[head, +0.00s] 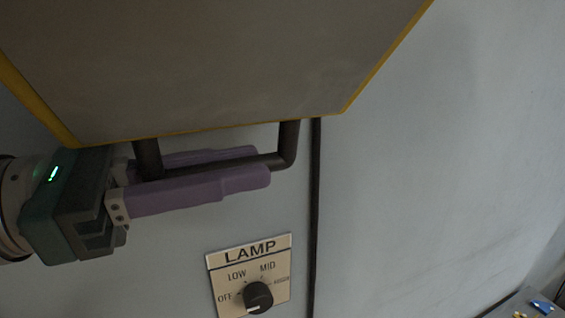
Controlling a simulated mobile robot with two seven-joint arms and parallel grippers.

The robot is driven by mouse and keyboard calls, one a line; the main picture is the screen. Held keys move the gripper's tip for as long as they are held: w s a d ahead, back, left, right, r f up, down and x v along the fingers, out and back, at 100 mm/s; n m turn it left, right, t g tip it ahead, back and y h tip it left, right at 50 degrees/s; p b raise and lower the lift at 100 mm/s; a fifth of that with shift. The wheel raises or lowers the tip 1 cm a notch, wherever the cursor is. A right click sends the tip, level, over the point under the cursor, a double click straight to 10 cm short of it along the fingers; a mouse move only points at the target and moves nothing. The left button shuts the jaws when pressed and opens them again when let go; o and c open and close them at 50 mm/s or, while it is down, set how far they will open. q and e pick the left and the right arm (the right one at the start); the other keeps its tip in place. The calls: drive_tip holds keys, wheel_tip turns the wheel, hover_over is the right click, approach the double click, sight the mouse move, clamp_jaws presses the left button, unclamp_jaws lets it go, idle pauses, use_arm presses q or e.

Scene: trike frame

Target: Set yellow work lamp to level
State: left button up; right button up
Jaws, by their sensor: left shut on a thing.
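The yellow work lamp (215,60) fills the upper left of the head view as a large grey face with yellow edges. Its lower edge slopes slightly up toward the right in the picture; whether the face is level I cannot tell. A dark bar handle (289,145) hangs below that edge. My left gripper (262,165) comes in from the left and its purple fingers are shut on the handle, lying along its bar. The near finger hides part of the bar. My right gripper is not in view.
A plate (248,252) marked LAMP, with a black knob (258,297), is on the pale wall (430,150) below the handle. A dark vertical strip (314,220) runs beside it. A grey surface with small blue and yellow items (541,306) shows at bottom right.

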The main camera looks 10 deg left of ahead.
use_arm(q)
clamp_jaws()
idle(0.9)
drive_tip(key=shift+s, duration=0.1)
drive_tip(key=s+d+n+p, duration=0.3)
drive_tip(key=s+n, duration=0.3)
drive_tip(key=n, duration=0.2)
drive_tip(key=shift+s+d+r+p, duration=0.15)
drive_tip(key=shift+d+r+p, duration=0.15)
drive_tip(key=shift+d, duration=0.4)
drive_tip(key=shift+n, duration=0.3)
drive_tip(key=o, duration=0.7)
unclamp_jaws()
drive_tip(key=shift+f, duration=0.1)
